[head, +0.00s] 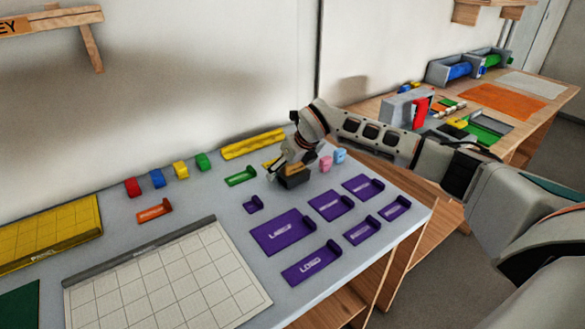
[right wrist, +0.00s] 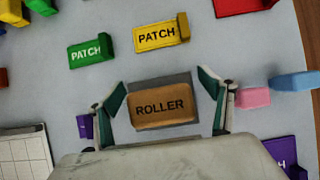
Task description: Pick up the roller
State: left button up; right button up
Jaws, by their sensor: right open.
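The roller is a tan block marked ROLLER (right wrist: 160,106), sitting on a dark grey holder (right wrist: 187,78) in the right wrist view. In the head view the roller (head: 295,169) shows small and partly covered at the back of the grey table. My right gripper (right wrist: 163,84) is open, with one green-padded finger on each side of the roller and a gap on both sides. In the head view my right gripper (head: 289,168) points down over the holder. My left gripper is not in view.
A green patch piece (right wrist: 88,52) and a yellow patch piece (right wrist: 160,35) lie beyond the roller. Pink (head: 326,163) and light blue (head: 340,156) pieces stand to its right. Purple trays (head: 283,232) lie in front. A white grid board (head: 170,283) is at the front left.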

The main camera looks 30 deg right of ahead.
jog(key=shift+f, duration=0.1)
jog(key=c, duration=1.2)
jog(key=shift+w, duration=0.1)
jog(key=shift+c, duration=0.2)
notch_tip(320, 180, up, 20)
